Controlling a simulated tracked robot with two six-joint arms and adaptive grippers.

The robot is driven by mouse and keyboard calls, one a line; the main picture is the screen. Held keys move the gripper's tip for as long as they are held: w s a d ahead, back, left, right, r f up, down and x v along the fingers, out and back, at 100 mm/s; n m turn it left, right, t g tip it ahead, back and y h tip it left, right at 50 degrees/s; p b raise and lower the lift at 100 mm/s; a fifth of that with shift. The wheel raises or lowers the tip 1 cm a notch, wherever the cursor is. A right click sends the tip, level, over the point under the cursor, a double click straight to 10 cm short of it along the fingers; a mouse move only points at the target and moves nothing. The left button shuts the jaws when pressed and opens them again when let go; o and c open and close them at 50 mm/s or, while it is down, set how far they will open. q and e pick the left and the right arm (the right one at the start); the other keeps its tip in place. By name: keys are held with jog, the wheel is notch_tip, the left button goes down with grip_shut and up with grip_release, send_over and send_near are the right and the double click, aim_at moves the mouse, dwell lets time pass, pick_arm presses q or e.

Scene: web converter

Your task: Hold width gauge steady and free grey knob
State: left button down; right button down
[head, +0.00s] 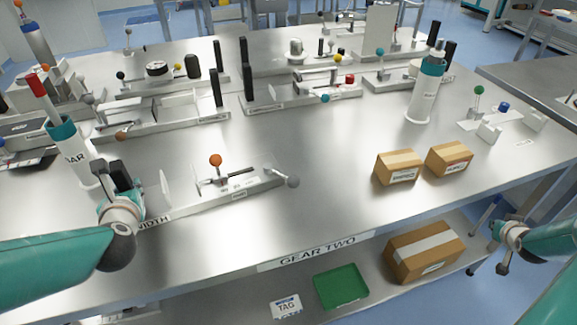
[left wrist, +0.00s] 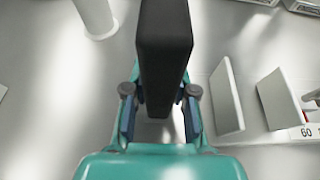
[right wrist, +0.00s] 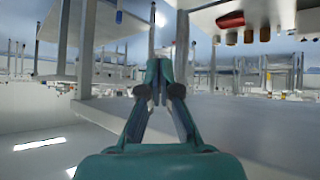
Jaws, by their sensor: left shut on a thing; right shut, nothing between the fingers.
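The width gauge (head: 255,187) lies near the table's front edge, a low base with upright white plates and an orange ball knob (head: 215,160). Its grey knob (head: 293,181) sticks out at its right end. My left gripper (head: 121,190) is at the gauge's left end, shut on a black upright post (left wrist: 165,50), which fills the space between its fingers in the left wrist view. The gauge's white plates (left wrist: 227,97) show to the right there. My right gripper (head: 504,262) is shut and empty, low beyond the table's front edge; its closed fingers (right wrist: 166,80) show in the right wrist view.
Two cardboard boxes (head: 398,168) stand right of the gauge. White cylinders with teal rims stand at left (head: 80,160) and back right (head: 424,95). Other gauges line the back. A lower shelf holds a green tray (head: 341,287) and a larger box (head: 424,250). The table around the grey knob is clear.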

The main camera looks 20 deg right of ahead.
jog(key=s+d+r+m+t+h, duration=0.1)
jog(key=d+r+h, duration=0.1)
jog(key=d+r, duration=0.6)
jog(key=s+d+r+h, duration=0.2)
jog(key=d+r+h, duration=0.1)
jog(key=r, duration=0.8)
jog(key=w+a+r+t, duration=0.1)
jog(key=w+a+r, duration=0.1)
jog(key=w+r, duration=0.55)
jog(key=w+a+f+m+y, duration=0.15)
jog(key=w+a+y, duration=0.25)
jog(key=w+a, duration=1.1)
jog(key=w+a+f+n+g+y, duration=0.15)
jog(key=w+a, duration=0.25)
jog(key=a, duration=0.4)
jog(key=w+a+y, duration=0.2)
jog(key=w+a, duration=0.2)
jog(key=a, duration=0.4)
jog(key=s+a+r+g+y, duration=0.1)
jog(key=s+a+r+g, duration=0.1)
jog(key=a, duration=1.2)
jog(key=s+a+r+n+g+y, duration=0.1)
jog(key=s+a+r+g, duration=0.1)
jog(key=a, duration=1.3)
jog(key=shift+s+a+r, duration=0.2)
jog(key=shift+s+a, duration=0.05)
jog(key=shift+f+g, duration=0.1)
jog(key=shift+g, duration=0.15)
